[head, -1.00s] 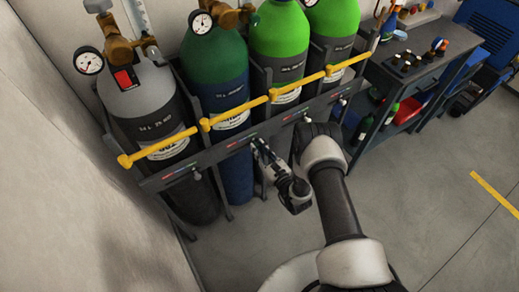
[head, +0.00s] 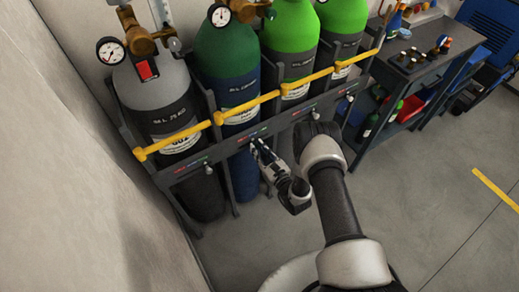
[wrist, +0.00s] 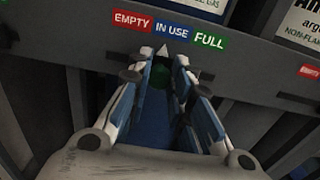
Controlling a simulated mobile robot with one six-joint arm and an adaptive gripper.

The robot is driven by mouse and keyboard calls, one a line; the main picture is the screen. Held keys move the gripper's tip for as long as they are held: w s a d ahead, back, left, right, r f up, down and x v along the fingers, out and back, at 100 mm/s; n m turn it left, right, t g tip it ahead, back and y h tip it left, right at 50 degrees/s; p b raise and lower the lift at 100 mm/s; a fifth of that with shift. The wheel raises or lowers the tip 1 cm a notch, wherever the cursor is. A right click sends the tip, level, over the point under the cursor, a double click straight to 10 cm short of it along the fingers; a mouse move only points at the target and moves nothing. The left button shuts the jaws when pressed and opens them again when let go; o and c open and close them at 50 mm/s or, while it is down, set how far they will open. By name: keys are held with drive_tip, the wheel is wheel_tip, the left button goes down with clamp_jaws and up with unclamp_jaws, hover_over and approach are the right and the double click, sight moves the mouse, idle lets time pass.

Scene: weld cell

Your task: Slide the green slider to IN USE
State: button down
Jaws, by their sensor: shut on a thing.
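The green slider (wrist: 160,76) shows as a dark green knob between my fingertips in the wrist view, partly hidden by them. A white pointer (wrist: 163,50) stands above it, just under the blue IN USE field (wrist: 172,30) of the label strip. EMPTY in red lies to the left of it and FULL in green to the right. My gripper (wrist: 160,72) is shut on the slider. In the head view my gripper (head: 256,146) reaches the rack bar in front of the dark green-topped cylinder (head: 228,65); the slider is too small to make out there.
Several gas cylinders stand in the rack behind a yellow bar (head: 180,136). Other label strips with knobs sit along the rack's front bar (head: 222,152). A wall is close on the left. A workbench (head: 420,75) stands at the right; the floor (head: 430,225) in front is clear.

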drive_tip(key=c, duration=1.4)
unclamp_jaws()
drive_tip(key=shift+w+d, duration=0.1)
drive_tip(key=shift+d, duration=0.05)
drive_tip(key=shift+c, duration=0.2)
drive_tip(key=v, duration=1.2)
